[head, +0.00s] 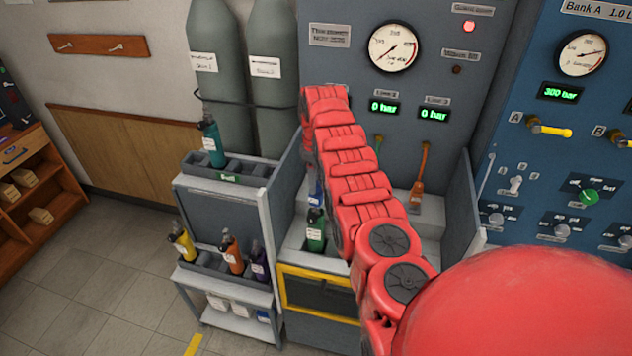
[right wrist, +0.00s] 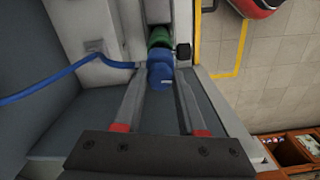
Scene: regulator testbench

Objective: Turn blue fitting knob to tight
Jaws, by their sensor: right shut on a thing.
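The blue fitting knob (right wrist: 160,74) is in the middle of the right wrist view, in line with a green part (right wrist: 159,38) beyond it. My right gripper (right wrist: 163,78) has one finger on each side of the knob and is shut on it. A blue hose (right wrist: 65,77) runs to the fitting from the left. In the head view my red right arm reaches over the bench and hides much of the fitting area. A green bottle (head: 316,233) stands in the bay beside the arm, with a bit of blue above it. My left gripper is not in view.
A grey rack (head: 258,182) with several bottles stands left of the bay. A grey panel with a gauge (head: 394,47) and two displays reading 0 bar rises behind. The blue panel (head: 545,190) at right has a display reading 300 bar. Floor at left is clear.

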